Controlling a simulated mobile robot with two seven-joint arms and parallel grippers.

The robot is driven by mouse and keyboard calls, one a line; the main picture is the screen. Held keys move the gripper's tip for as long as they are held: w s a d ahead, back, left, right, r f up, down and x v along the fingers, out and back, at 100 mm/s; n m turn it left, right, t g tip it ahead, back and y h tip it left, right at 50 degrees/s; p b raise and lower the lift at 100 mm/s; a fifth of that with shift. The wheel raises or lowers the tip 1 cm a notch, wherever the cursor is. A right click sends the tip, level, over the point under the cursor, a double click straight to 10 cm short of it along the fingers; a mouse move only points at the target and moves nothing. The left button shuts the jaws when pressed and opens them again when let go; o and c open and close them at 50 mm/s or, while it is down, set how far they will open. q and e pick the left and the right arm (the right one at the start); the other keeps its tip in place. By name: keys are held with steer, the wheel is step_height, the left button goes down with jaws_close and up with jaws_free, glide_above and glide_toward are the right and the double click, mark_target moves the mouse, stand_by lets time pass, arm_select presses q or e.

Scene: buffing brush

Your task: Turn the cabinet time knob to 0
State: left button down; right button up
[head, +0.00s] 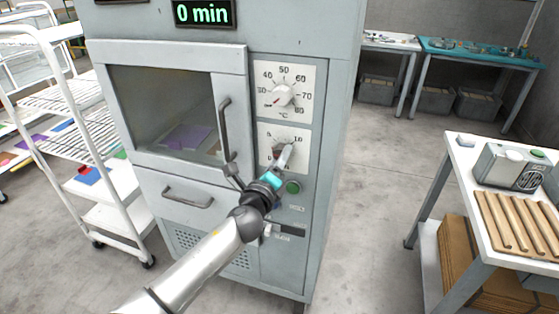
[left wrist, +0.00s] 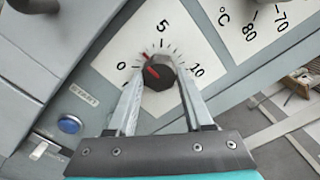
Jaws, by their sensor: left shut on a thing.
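The grey cabinet (head: 330,95) has a white time dial plate (head: 304,162) below its °C dial. The dark time knob (left wrist: 159,74) shows in the left wrist view, with a red mark on its face toward the left, the 0 side of the 0–5–10 scale. The exact reading is hard to tell. My left gripper (head: 286,154) is shut on the knob, one finger on each side, and covers much of it in the head view. The display (head: 203,12) above reads 0 min. My right gripper is not in view.
The temperature knob (head: 282,95) sits just above. A round button (head: 293,187) is below the time dial. The door handle (head: 226,128) stands out close to my left wrist. A white rack trolley (head: 105,160) is left; a table (head: 460,160) is right, with clear floor between it and the cabinet.

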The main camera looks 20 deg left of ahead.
arm_select(q)
steer(key=shift+d+r+n, duration=0.1)
steer(key=shift+n, duration=4.1)
steer(key=shift+c, duration=1.5)
jaws_free()
steer(key=shift+s, duration=0.15)
steer(key=s+p, duration=0.1)
steer(key=s, duration=1.4)
steer(key=shift+a, duration=0.3)
